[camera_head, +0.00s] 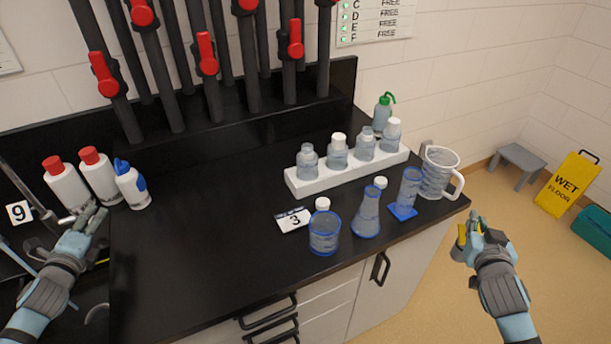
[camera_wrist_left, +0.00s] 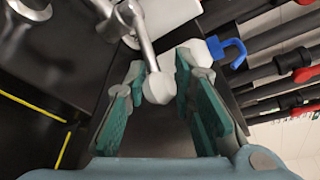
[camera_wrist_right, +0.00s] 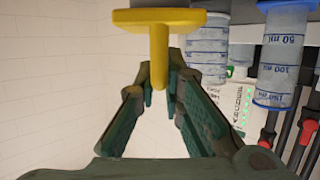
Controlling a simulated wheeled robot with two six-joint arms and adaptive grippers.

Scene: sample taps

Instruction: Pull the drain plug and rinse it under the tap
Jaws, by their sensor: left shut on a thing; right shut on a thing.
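The yellow drain plug (camera_wrist_right: 158,45), a flat disc with a stem, is in my right gripper (camera_head: 474,230). In the right wrist view its stem sits between the fingers of that gripper (camera_wrist_right: 162,88). It is held in the air over the floor, right of the counter. My left gripper (camera_head: 90,217) is at the far left beside the metal tap (camera_head: 36,200). In the left wrist view this gripper (camera_wrist_left: 160,95) is shut on the pale round knob (camera_wrist_left: 159,88) of a metal lever (camera_wrist_left: 143,38). Whether water runs is not visible.
Red-capped bottles (camera_head: 66,188) and a blue-topped bottle (camera_head: 131,184) stand close to my left gripper. The counter's middle is clear.

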